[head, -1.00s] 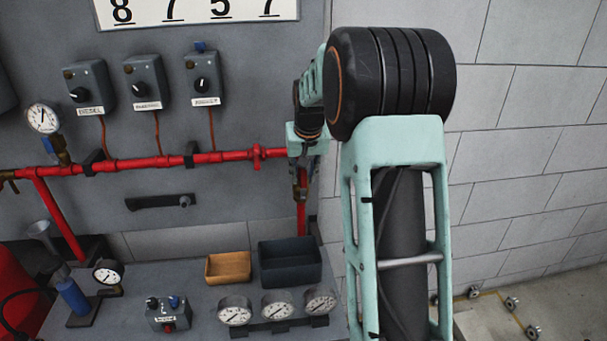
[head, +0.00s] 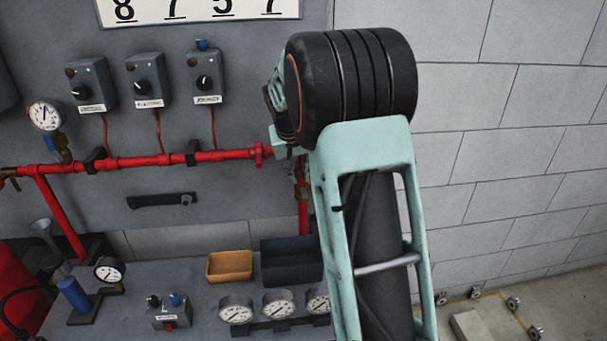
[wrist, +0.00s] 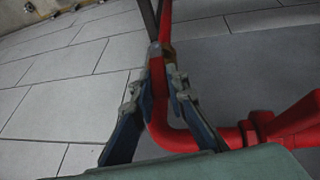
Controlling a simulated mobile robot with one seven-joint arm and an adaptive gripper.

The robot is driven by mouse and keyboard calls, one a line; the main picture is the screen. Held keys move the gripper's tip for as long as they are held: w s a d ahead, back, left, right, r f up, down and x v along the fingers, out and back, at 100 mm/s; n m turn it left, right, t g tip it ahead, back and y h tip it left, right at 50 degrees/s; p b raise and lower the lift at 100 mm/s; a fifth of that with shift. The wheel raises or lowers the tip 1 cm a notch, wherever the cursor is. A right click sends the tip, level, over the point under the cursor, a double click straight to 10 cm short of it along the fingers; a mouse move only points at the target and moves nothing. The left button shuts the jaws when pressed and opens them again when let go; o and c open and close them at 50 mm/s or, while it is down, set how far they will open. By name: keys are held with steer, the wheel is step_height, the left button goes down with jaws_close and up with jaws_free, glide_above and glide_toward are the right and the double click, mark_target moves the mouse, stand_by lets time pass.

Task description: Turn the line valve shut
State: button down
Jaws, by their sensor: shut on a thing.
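The line valve (head: 301,190) sits on the red pipe's downward run at the right end of the grey panel, mostly hidden behind my arm in the head view. The exact contact is small and hard to see. The head view hides my fingers behind the arm.
The red pipe (head: 140,162) runs along the panel below several switch boxes (head: 147,80). Below stand a bench with a wooden tray (head: 229,265), a dark tray (head: 290,262) and gauges (head: 278,302). Pale block wall (head: 520,150) lies right.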

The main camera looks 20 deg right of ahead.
steer(key=shift+a+f+h, duration=0.15)
steer(key=shift+a+h, duration=0.2)
steer(key=shift+h, duration=0.15)
steer(key=c, duration=1.9)
jaws_free()
steer(key=v, duration=1.2)
steer(key=shift+w, duration=0.1)
steer(key=shift+c, duration=0.6)
